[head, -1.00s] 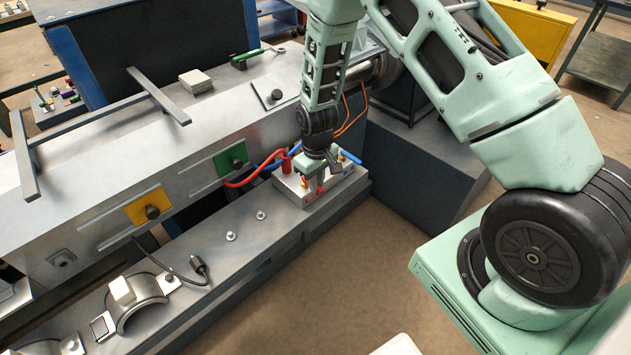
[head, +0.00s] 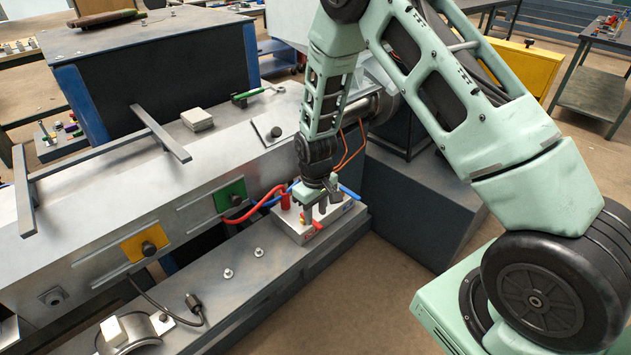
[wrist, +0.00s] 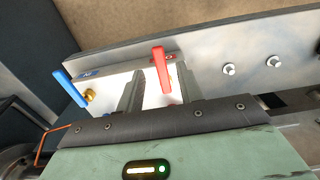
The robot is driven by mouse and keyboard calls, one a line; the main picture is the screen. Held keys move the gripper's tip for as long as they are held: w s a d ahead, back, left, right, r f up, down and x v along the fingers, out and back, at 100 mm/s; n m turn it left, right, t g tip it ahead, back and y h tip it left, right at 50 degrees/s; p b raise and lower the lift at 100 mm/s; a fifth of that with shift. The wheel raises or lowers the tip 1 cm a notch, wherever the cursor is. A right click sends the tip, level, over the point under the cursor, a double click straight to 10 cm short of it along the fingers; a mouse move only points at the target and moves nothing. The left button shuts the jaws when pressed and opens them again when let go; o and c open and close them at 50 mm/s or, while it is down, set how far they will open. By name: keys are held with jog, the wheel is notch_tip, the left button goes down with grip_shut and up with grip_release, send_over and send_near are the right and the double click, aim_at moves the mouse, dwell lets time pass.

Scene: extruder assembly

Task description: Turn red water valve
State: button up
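The red valve handle (head: 315,226) is on the pale metal manifold block (head: 339,217), at its front. In the wrist view the red handle (wrist: 161,66) is a straight lever in the gap between my finger tips, closer to the right finger. My gripper (head: 319,208) points down over the block. In the wrist view my gripper (wrist: 155,88) has its two grey fingers apart with the lever between them; contact with either finger cannot be made out. The lever's lower end is partly hidden by the right finger. A blue valve handle (head: 349,191) is at the block's right end, also left in the wrist view (wrist: 69,89).
A red hose (head: 254,209) and blue hose run behind the block to the machine body. Bolts (head: 228,273) stand on the ledge to the left. A dark machine base (head: 415,205) rises at the right. The floor in front is clear.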

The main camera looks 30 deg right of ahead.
aim_at(315, 222)
notch_tip(315, 222, up, 15)
jog(key=shift+b, duration=0.45)
jog(key=s+a+r+n+y, duration=0.1)
jog(key=s+a+r, duration=0.2)
jog(key=s+a, duration=0.3)
jog(key=s+a+r+n, duration=0.1)
jog(key=s+a+r, duration=0.3)
jog(key=s+a, duration=0.2)
jog(key=s+a+r+n, duration=0.2)
jog(key=s+a, duration=0.2)
jog(key=s, duration=1.2)
jog(key=shift+r+n, duration=0.2)
jog(key=shift+n, duration=0.1)
